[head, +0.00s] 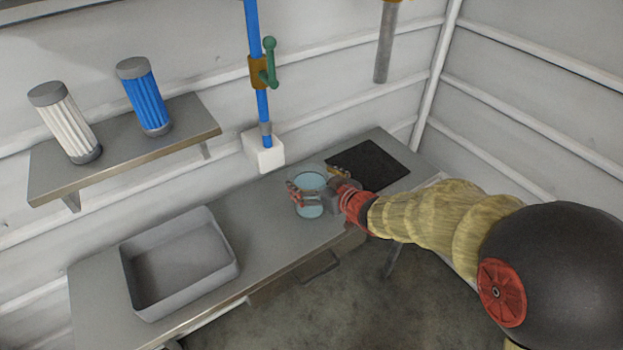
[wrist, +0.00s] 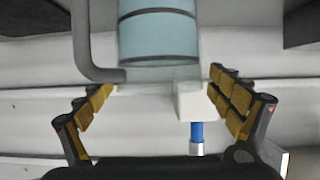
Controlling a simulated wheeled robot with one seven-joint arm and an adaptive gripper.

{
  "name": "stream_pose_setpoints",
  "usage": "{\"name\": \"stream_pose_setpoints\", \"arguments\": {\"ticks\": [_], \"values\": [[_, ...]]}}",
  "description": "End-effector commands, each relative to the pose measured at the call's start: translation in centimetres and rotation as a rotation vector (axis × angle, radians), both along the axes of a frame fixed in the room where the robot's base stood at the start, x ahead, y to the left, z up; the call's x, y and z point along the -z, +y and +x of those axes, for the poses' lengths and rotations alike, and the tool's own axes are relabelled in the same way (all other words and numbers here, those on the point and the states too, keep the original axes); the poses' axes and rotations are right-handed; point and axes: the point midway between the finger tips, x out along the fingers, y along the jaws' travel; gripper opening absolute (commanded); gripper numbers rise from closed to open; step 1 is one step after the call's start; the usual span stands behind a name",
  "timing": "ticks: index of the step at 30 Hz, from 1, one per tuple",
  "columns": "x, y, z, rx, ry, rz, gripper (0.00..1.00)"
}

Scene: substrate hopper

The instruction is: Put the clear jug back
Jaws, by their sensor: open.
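The clear jug (head: 311,208) shows a light blue tint and stands near the middle of the grey counter in the head view. In the wrist view the jug (wrist: 158,38) has dark bands and a grey handle on the picture's left side. My gripper (head: 316,183) is open at the jug, with a finger to either side of it in the head view. In the wrist view the open fingers (wrist: 162,82) are spread wider than the jug's body, which lies between and beyond their tips. I see no finger clearly touching it.
A black mat (head: 368,165) lies right of the jug. A grey open tray (head: 231,272) sits at the counter's left. A blue pipe (head: 253,30) with a green-handled valve (head: 269,62) ends at a white block (head: 264,152) behind. A shelf (head: 120,160) holds white and blue cylinders.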

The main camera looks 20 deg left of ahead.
Motion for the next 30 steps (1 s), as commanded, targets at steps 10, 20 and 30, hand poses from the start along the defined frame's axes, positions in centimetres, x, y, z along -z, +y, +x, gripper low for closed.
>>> {"name": "stream_pose_setpoints", "arguments": {"ticks": [10,20,30], "values": [[-0.5,0.0,0.0,0.000,-0.001,0.001,0.93],[-2.9,-4.1,-3.3,0.003,0.000,-0.001,0.93],[-4.7,-7.9,-6.6,0.001,0.000,0.000,0.93]]}}
